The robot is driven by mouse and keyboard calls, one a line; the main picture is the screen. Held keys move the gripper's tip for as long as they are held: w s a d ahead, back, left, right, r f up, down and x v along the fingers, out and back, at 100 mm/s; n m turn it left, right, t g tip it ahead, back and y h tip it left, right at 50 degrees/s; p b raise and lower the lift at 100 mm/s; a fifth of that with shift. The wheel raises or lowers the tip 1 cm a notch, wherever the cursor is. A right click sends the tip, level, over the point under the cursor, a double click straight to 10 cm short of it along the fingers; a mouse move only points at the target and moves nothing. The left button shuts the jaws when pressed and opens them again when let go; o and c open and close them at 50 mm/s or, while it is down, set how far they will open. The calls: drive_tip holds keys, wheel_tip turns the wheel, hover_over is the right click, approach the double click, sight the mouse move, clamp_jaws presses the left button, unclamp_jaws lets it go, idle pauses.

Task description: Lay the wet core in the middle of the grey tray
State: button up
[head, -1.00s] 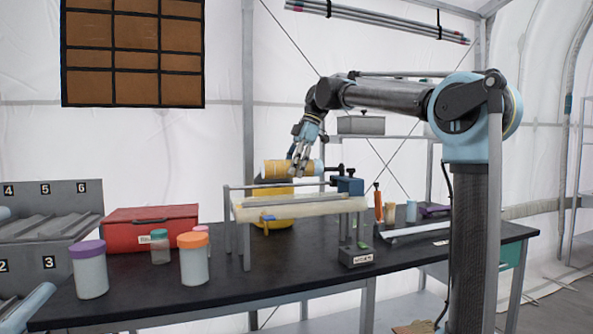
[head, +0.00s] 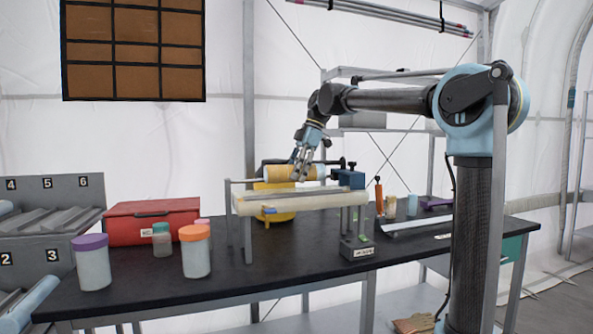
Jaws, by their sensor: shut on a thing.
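A tan cylinder with a pale end, which I take to be the core (head: 280,173), lies level just above the stand in the middle of the bench. My gripper (head: 300,176) points down and is shut on it from above; the fingers hide part of it. I cannot tell whether the core touches the stand (head: 290,205), which has a cream bed, a thin rod and a blue block (head: 348,179) at its right end. I cannot make out a grey tray for certain; a long pale grey channel (head: 415,228) lies on the bench to the right.
A yellow container (head: 273,212) sits behind the stand. An orange-handled tool (head: 379,200) stands to the right.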

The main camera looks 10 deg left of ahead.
drive_tip(key=shift+f, duration=2.25)
drive_tip(key=shift+f, duration=0.25)
drive_tip(key=o, duration=1.6)
drive_tip(key=shift+c, duration=0.2)
drive_tip(key=v, duration=1.2)
drive_tip(key=shift+a, duration=0.1)
